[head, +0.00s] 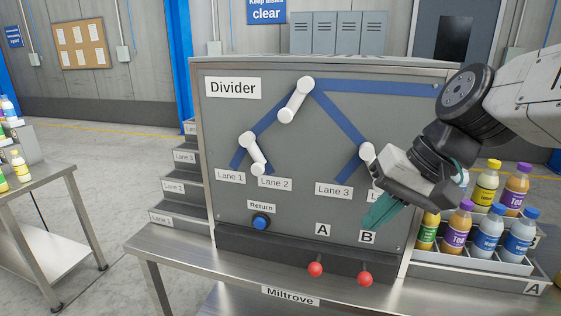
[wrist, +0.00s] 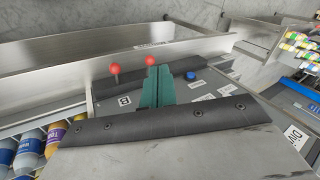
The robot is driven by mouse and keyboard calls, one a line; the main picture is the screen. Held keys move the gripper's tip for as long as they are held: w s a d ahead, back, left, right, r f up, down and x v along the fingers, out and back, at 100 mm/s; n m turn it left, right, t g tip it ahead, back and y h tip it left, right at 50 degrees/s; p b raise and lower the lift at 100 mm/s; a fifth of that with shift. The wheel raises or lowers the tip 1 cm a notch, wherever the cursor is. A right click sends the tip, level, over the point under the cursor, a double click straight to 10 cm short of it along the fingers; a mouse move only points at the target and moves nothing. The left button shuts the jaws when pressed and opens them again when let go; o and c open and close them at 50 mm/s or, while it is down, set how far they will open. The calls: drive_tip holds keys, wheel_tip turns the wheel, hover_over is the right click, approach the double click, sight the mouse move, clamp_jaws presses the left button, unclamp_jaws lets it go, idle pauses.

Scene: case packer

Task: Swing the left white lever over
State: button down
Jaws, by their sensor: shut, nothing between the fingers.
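The left white lever (head: 253,154) is on the grey Divider panel (head: 215,130). It slants from its upper left end down to the right, its lower end just above the Lane 2 label (head: 275,183). The Lane 1 label (head: 230,176) is to its left. My gripper (head: 371,222) is shut and empty in front of the panel's lower right, near the B label, well to the right of and below the left lever. In the wrist view its teal fingers (wrist: 156,84) point toward the red knobs; the white levers are not visible there.
A top white lever (head: 296,100) and a right white lever (head: 367,152), partly covered by my gripper, are also on the panel. A blue Return button (head: 261,221) is at lower left. Two red knobs (head: 315,269) (head: 365,279) stick out below. Bottles (head: 488,235) stand at right.

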sight(263, 168)
drive_tip(key=w+a+r+m+t+y, duration=0.2)
drive_tip(key=w+a+r, duration=0.1)
drive_tip(key=w, duration=0.6)
drive_tip(key=w+a+r+m+t+y, duration=0.1)
drive_tip(key=w+a+r+m+y, duration=0.15)
drive_tip(key=w, duration=0.65)
drive_tip(key=shift+n, duration=0.35)
drive_tip(key=x, duration=0.9)
drive_tip(key=r+x, duration=0.1)
drive_tip(key=x, duration=0.3)
drive_tip(key=shift+w+a+f, duration=0.25)
drive_tip(key=shift+w+a, duration=0.15)
drive_tip(key=shift+a, duration=0.15)
drive_tip(key=shift+d+f+y, duration=0.1)
drive_tip(key=shift+y, duration=0.15)
